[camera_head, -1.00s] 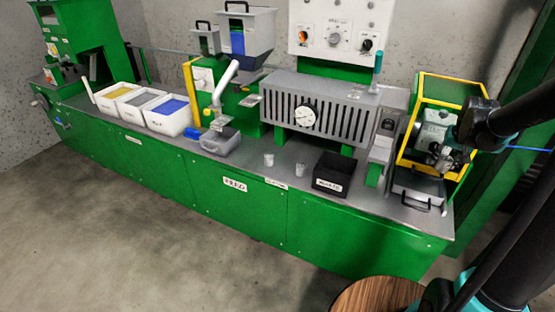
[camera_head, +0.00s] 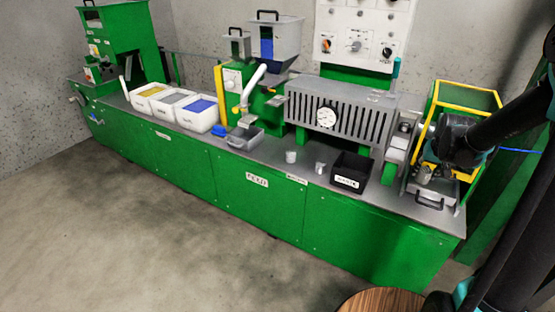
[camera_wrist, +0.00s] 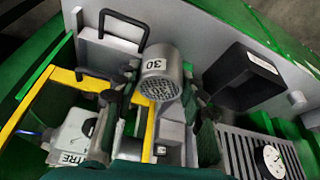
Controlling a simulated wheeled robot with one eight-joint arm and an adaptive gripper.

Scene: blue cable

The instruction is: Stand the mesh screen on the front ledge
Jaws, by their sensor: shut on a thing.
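The mesh screen (camera_wrist: 158,86) is a short grey cylinder with a perforated end and a label reading 30. In the wrist view it sits between the two dark fingers of my gripper (camera_wrist: 162,92), which is shut on it. In the head view my gripper (camera_head: 430,165) is at the front of the yellow-edged guard, and the screen (camera_head: 423,173) shows small and partly hidden below it. The front ledge (camera_head: 385,200) is the grey strip along the front of the green bench. The screen appears above or near it; contact cannot be told.
A grey plate with a black handle (camera_wrist: 98,52) lies beside the screen. A black bin (camera_head: 351,170) and two small cups (camera_head: 291,157) stand on the ledge to the left. The yellow guard frame (camera_head: 432,108) encloses machinery. Bare ledge shows between the bin and the plate.

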